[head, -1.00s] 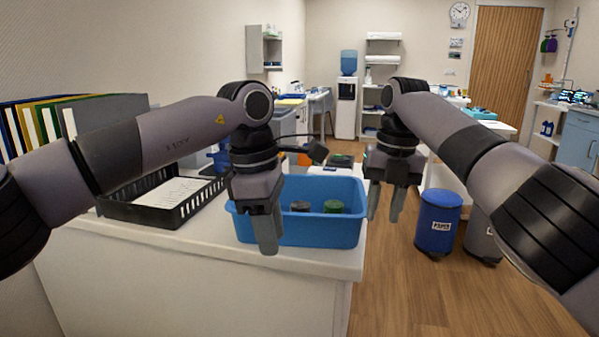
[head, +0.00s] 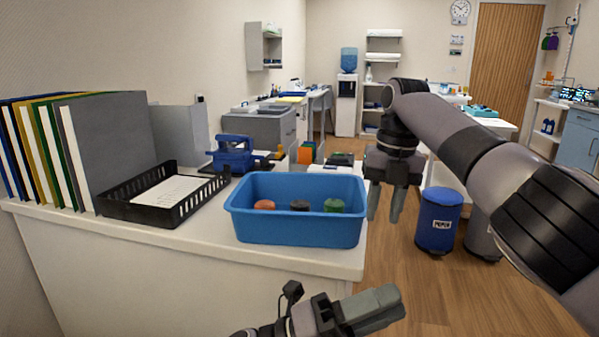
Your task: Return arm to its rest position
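My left gripper (head: 392,306) is low in the head view, in front of the white counter and below its front edge. It points right, and its fingers overlap in this view, so I cannot tell whether they are apart. Nothing shows in it. Most of my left arm is out of view. My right gripper (head: 384,214) hangs pointing down just right of the blue bin (head: 298,228), over the floor side of the counter. Its two fingers are apart with nothing between them. My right arm comes in from the right edge.
The white counter (head: 190,240) holds the bin with several small items, a black tray (head: 150,213) with paper, upright binders (head: 60,150) and a blue device (head: 235,155). A blue waste bin (head: 438,222) stands on the floor at right. The floor at lower right is open.

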